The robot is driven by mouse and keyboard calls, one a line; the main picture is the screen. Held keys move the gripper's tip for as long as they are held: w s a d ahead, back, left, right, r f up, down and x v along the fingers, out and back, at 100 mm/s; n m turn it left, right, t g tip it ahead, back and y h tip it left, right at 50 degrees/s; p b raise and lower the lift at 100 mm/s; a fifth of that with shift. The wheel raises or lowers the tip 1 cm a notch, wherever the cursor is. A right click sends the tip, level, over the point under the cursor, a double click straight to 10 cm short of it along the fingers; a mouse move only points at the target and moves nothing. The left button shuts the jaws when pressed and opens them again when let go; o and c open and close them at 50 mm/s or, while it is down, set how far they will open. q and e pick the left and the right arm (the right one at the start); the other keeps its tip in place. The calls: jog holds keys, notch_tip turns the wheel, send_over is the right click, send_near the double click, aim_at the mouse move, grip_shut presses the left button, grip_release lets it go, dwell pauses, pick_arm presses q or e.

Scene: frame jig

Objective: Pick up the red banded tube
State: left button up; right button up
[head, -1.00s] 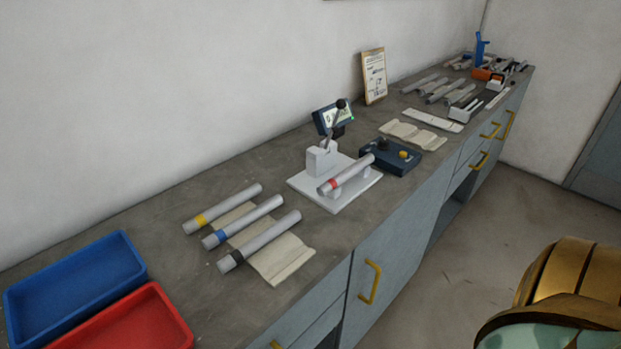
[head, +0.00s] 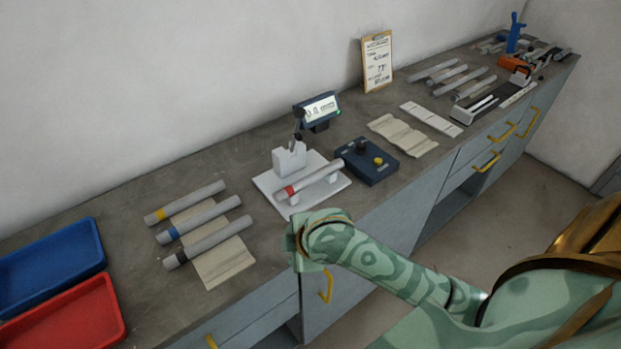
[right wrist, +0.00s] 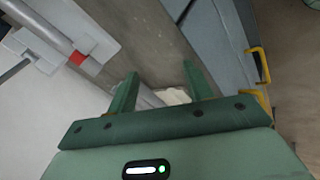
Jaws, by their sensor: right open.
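The red banded tube (head: 318,175) is grey with a red band near its lower left end. It lies across two supports on the white jig plate (head: 272,190). In the right wrist view the tube (right wrist: 45,27) shows at the upper left, with its red band facing the middle. My right gripper (head: 296,243) is at the bench's front edge, in front of the jig and apart from the tube. In the right wrist view its two green fingers (right wrist: 159,84) are spread with nothing between them. My left gripper is not in view.
Tubes with yellow (head: 187,202), blue (head: 200,219) and dark (head: 211,240) bands lie on a cloth (head: 226,268) to the left. Blue (head: 52,264) and red (head: 70,316) trays are farther left. A control box (head: 368,162) sits right of the jig, a display (head: 320,108) behind it.

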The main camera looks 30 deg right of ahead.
jog(key=w, duration=0.1)
jog(key=w+r+n, duration=0.2)
jog(key=w, duration=0.1)
jog(key=shift+w+d+r+g, duration=0.1)
jog(key=shift+d+r+g, duration=0.15)
jog(key=shift+g, duration=0.15)
jog(key=w+d+r+n+g, duration=0.1)
jog(key=w+d+r+n, duration=0.2)
jog(key=w+d+r, duration=0.1)
jog(key=g, duration=0.2)
send_near(311, 177)
jog(key=shift+h, duration=0.3)
jog(key=f+b, duration=0.1)
jog(key=w+a+f+b, duration=0.1)
jog(key=f+b, duration=0.1)
jog(key=f, duration=0.1)
jog(key=shift+w+a+b, duration=0.15)
jog(key=shift+w+b, duration=0.05)
jog(key=shift+b, duration=0.1)
jog(key=x, duration=0.1)
jog(key=b+x, duration=0.1)
jog(key=x, duration=0.1)
jog(key=b+x, duration=0.1)
jog(key=shift+s+d+f, duration=0.1)
jog(key=shift+d+f, duration=0.25)
jog(key=shift+f, duration=0.4)
jog(key=shift+r, duration=0.15)
grip_shut()
